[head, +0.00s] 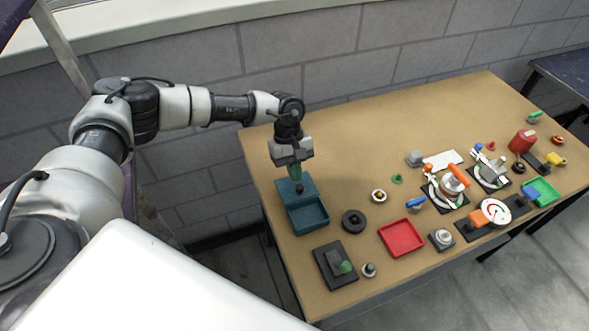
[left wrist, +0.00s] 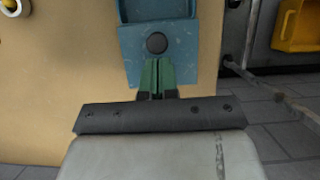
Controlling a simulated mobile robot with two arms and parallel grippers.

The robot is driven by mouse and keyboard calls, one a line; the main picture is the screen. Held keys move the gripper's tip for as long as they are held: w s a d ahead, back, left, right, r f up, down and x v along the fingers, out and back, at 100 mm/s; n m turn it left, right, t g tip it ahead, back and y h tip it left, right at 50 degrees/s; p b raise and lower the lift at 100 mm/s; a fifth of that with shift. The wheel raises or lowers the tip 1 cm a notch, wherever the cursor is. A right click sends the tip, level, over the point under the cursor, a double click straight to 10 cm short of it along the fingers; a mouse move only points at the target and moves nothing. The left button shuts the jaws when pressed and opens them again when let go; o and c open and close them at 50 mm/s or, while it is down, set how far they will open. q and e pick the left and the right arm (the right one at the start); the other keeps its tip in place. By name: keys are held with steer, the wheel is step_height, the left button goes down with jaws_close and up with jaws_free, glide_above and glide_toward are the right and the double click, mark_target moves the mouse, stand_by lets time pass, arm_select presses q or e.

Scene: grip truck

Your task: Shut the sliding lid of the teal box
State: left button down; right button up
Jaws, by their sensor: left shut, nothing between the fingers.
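The teal box (head: 308,216) stands at the left end of the table, with its open inside showing. Its sliding lid (head: 284,191) is drawn back toward the far side and carries a dark round knob (head: 300,189). In the left wrist view the lid (left wrist: 205,48) and knob (left wrist: 157,43) are in the middle, and the box's open part (left wrist: 157,12) is at the top edge. My left gripper (head: 297,178) is shut and empty, pointing down over the lid. Its green fingertips (left wrist: 157,62) are just behind the knob, away from the opening; I cannot tell if they touch. My right gripper is out of view.
Several devices crowd the table's right half. The table's left edge is close to the box.

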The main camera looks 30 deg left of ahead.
mark_target(301, 197)
arm_select(q)
steer(key=shift+s+d, duration=0.2)
steer(key=s+d, duration=0.2)
steer(key=d, duration=0.1)
steer(key=s+d+p, duration=0.1)
steer(key=s+d, duration=0.2)
steer(key=shift+s, duration=0.15)
steer(key=b+v, duration=0.2)
steer(key=v, duration=0.9)
steer(key=shift+b, duration=0.3)
